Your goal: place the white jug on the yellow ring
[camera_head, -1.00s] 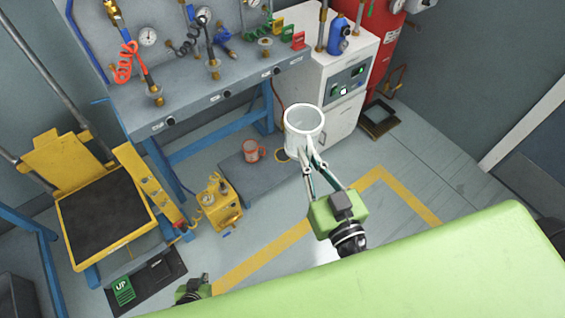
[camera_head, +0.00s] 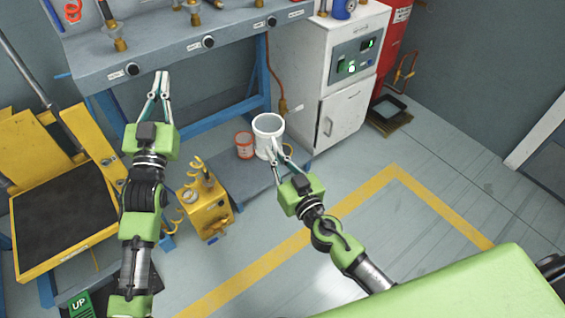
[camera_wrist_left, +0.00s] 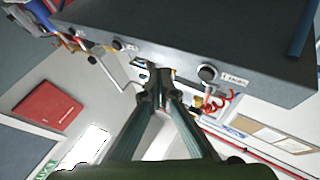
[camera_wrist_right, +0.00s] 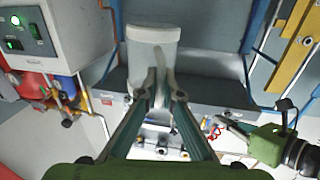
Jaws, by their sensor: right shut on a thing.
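The white jug (camera_head: 268,123) is upright, its open top facing the head camera, over the back part of the low grey platform. My right gripper (camera_head: 275,156) is shut on its handle from the front. The jug also shows in the right wrist view (camera_wrist_right: 151,48), with the handle between the fingers. I cannot tell whether its base touches the platform. The yellow ring is not visible now, probably hidden behind the jug. My left gripper (camera_head: 161,76) is raised in front of the workbench edge, its fingertips together and empty.
A red mug (camera_head: 244,145) stands close left of the jug on the low grey platform (camera_head: 250,184). A yellow device (camera_head: 207,208) stands left of the platform. The blue-legged workbench (camera_head: 190,45) and white cabinet (camera_head: 345,90) are behind.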

